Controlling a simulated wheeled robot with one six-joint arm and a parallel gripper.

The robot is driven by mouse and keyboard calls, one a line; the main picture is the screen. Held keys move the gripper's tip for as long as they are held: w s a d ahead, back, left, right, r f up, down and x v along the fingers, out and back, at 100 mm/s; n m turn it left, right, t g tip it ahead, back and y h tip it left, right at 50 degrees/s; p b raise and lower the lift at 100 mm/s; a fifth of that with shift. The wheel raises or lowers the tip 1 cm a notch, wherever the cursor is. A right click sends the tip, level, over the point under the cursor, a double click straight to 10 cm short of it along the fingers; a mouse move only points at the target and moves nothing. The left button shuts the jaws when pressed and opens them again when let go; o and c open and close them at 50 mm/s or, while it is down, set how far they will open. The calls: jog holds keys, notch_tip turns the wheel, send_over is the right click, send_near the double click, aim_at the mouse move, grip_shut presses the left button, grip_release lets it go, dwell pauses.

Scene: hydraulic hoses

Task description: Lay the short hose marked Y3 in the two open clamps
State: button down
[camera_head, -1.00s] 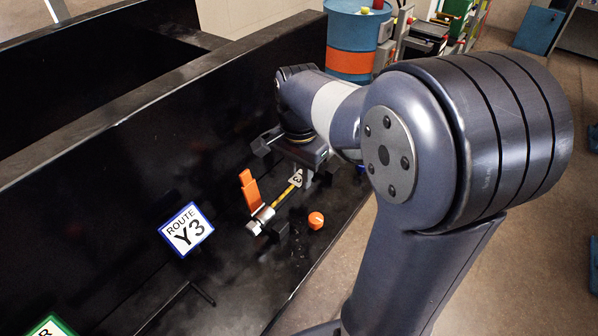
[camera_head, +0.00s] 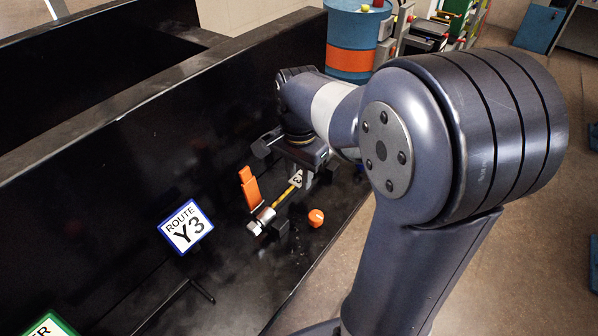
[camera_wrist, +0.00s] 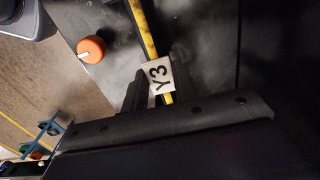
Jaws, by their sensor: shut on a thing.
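The short yellow hose (camera_head: 284,197) carries a white Y3 tag (camera_wrist: 160,79) and has a silver end fitting (camera_head: 261,221). My gripper (camera_head: 300,176) is shut on the hose at the tag, and its fingers also show in the wrist view (camera_wrist: 157,88). An open clamp with a raised orange lever (camera_head: 250,188) stands at the near end of the hose. The fitting end is right beside this clamp; whether it is seated in it I cannot tell. The second clamp is hidden behind my gripper and arm.
A ROUTE Y3 sign (camera_head: 187,227) stands to the left of the clamp. An orange round knob or cap (camera_head: 316,218) is just right of the hose. A dark wall (camera_head: 130,150) rises behind. A blue and orange drum (camera_head: 356,40) stands at the back.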

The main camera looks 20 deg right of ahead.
aim_at(299, 179)
jog(key=shift+f+b, duration=0.7)
jog(key=shift+f, duration=0.5)
jog(key=c, duration=1.1)
grip_release()
jog(key=shift+o, duration=0.2)
jog(key=shift+r, duration=0.15)
notch_tip(299, 179, up, 11)
jog(key=shift+f, duration=0.2)
notch_tip(299, 179, down, 11)
jog(key=shift+r, duration=0.15)
jog(key=shift+r+p, duration=0.3)
jog(key=shift+p, duration=0.05)
